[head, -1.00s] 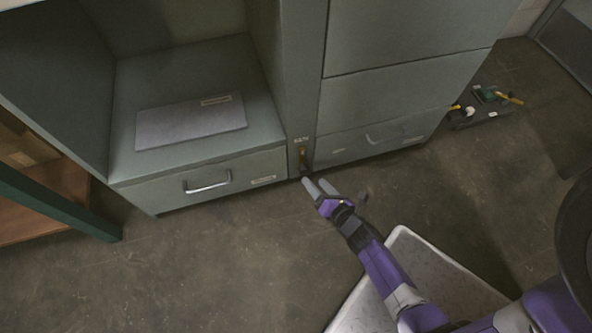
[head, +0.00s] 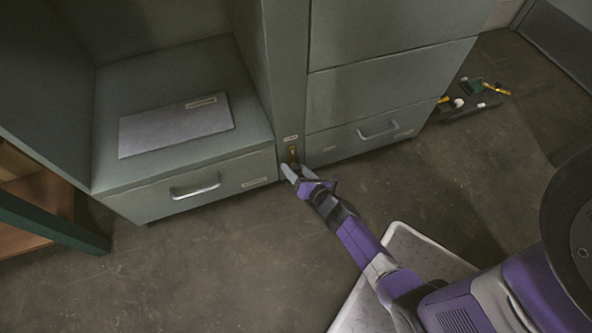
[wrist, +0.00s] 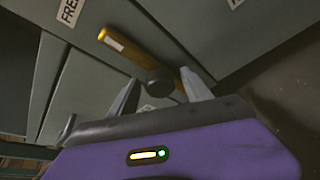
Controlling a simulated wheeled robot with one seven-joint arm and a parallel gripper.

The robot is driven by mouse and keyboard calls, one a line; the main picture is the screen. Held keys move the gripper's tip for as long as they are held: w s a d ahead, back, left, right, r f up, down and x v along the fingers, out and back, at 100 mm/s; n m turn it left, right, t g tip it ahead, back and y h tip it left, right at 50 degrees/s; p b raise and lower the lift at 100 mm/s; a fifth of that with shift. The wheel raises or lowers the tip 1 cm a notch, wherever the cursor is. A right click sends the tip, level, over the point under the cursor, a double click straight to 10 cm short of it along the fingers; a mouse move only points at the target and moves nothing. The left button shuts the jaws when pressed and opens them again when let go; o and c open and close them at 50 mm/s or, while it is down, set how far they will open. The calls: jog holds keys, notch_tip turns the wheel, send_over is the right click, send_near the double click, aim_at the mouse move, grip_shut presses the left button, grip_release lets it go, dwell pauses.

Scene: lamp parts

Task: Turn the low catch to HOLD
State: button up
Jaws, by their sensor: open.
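The low catch (head: 293,153) is a small brass-coloured lever low on the narrow grey post between the two drawer units. In the wrist view the lever (wrist: 130,52) runs slantwise, with a pale mark on its upper-left end and a dark round knob (wrist: 160,82) lower down. A label (wrist: 70,12) reading "FREE", cut off by the frame edge, lies beyond that end. I see no readable HOLD label. My gripper (wrist: 159,77) is open, its fingertips on either side of the lower part of the catch. Contact cannot be told. In the head view my gripper (head: 291,169) is just below the catch.
A drawer with a bar handle (head: 195,187) is left of the post; another handle (head: 378,130) is on the right. A grey panel (head: 176,126) lies on the left shelf. A pale tray (head: 410,262) is under my arm. Tools on a dark tray (head: 470,112) lie back right.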

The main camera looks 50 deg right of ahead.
grip_shut()
dwell(1.3)
